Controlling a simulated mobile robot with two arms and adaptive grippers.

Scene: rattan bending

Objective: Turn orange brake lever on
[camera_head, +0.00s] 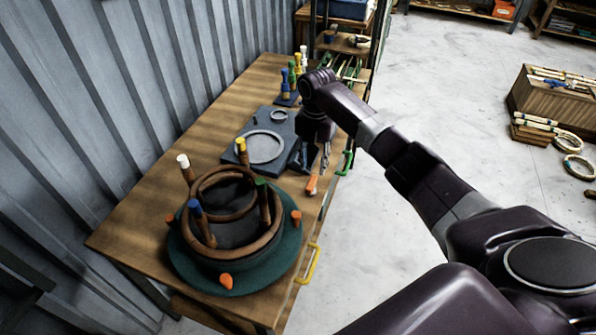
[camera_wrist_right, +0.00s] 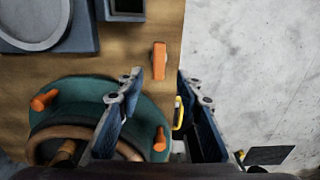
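An orange lever (camera_head: 312,184) sticks up at the front edge of the wooden table, just below my right gripper (camera_head: 316,160) in the head view. In the right wrist view the orange lever (camera_wrist_right: 159,61) shows beyond and between the fingertips of my right gripper (camera_wrist_right: 159,84). The fingers are spread, with nothing between them, and I see no contact with the lever. Orange pegs (camera_head: 226,281) also stand around a green round base (camera_head: 184,262); two orange pegs (camera_wrist_right: 160,139) show in the wrist view. My left gripper is not in view.
The green base carries a brown ring stack (camera_head: 262,248) with color-topped posts. A dark plate with a grey ring (camera_head: 262,147) lies behind the lever. Yellow (camera_head: 308,264) and green (camera_head: 346,162) handles project from the table front. Floor to the right is clear near the table.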

